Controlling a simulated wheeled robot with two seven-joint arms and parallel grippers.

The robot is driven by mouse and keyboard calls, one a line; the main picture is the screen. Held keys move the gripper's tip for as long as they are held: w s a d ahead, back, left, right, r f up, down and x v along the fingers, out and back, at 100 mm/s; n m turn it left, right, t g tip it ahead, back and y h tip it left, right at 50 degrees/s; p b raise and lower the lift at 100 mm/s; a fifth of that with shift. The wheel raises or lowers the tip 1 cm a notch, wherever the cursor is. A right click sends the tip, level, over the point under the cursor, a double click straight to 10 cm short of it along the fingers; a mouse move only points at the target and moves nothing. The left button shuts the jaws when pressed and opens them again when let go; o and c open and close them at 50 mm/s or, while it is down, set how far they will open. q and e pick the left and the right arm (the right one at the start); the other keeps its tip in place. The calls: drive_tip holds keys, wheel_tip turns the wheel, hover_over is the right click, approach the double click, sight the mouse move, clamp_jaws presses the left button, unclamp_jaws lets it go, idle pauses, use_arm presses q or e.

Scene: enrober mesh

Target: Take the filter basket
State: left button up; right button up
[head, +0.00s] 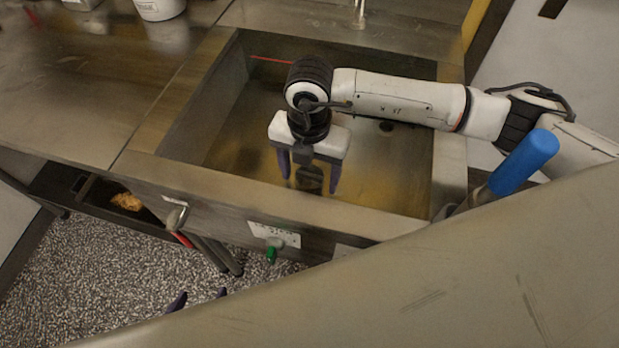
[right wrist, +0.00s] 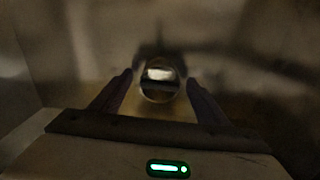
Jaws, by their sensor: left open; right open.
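My right gripper (head: 310,188) points down into the open metal tank (head: 190,115), its two dark fingers spread apart. A dark round piece, apparently the filter basket (head: 309,176), shows between the fingers. In the right wrist view it appears as a round, shiny metal piece (right wrist: 160,80) ahead of and between the open fingers (right wrist: 160,92); I cannot tell whether they touch it. Its lower part is hard to make out. My left gripper (head: 199,298) shows only as two dark fingertips, apart, over the speckled floor at the lower left.
A blue handle (head: 525,160) stands at the right. A green valve (head: 272,254) and lever (head: 176,215) are on the front. A white tub (head: 160,8) stands on the worktop at the back left.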

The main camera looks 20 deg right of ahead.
drive_tip(key=c, duration=1.1)
